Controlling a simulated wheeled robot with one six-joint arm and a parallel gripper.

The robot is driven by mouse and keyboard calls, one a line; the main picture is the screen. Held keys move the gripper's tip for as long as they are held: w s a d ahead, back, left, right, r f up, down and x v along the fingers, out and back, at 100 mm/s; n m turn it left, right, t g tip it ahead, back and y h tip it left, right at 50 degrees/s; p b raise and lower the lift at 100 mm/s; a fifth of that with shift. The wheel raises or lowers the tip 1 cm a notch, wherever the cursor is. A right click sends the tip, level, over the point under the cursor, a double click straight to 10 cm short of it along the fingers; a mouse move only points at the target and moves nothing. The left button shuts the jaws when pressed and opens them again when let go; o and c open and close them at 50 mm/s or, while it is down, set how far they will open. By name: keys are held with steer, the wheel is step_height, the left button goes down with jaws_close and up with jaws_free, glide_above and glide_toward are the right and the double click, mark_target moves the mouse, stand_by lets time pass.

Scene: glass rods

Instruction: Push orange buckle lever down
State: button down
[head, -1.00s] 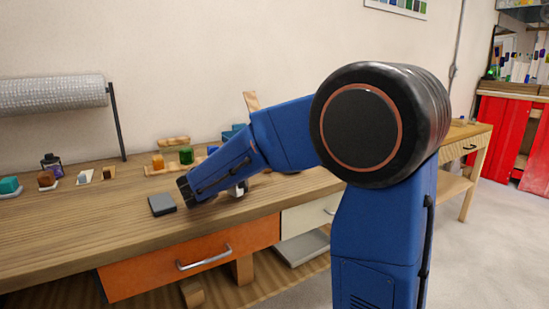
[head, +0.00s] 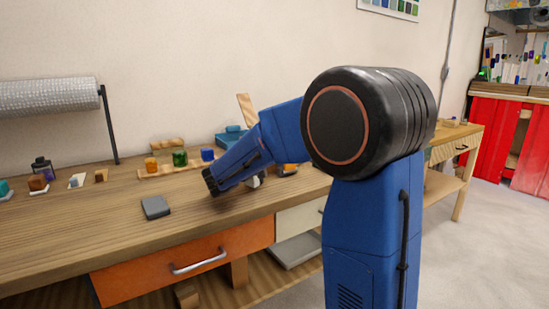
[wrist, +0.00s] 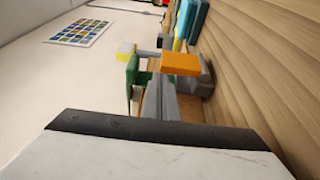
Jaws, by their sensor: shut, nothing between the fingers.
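The orange buckle lever (wrist: 181,64) shows in the wrist view as a flat orange block on a grey base (wrist: 204,80). In the head view, a small orange piece on a dark base (head: 288,169), apparently the buckle, shows just beyond my forearm. My gripper (wrist: 158,97) points toward the buckle in the wrist view, its narrow grey fingers together and empty. The fingers appear just short of the lever; I cannot tell whether they touch it. In the head view my forearm hides most of the gripper.
Green and yellow pieces (wrist: 131,68) lie left of the lever in the wrist view. Green (head: 180,158) and blue (head: 208,154) blocks stand on a wooden strip behind my arm. A grey block (head: 155,207) lies near the bench's front. The bench front-left is clear.

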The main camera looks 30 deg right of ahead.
steer(key=shift+s, duration=0.2)
stand_by(0.3)
steer(key=shift+s+r, duration=0.1)
steer(key=shift+s, duration=1.25)
steer(key=shift+s+f, duration=0.4)
steer(key=shift+s, duration=0.2)
steer(key=shift+s+f, duration=0.4)
steer(key=shift+s, duration=0.2)
steer(key=shift+s+f, duration=0.1)
steer(key=v, duration=1.7)
steer(key=shift+s+a, duration=0.1)
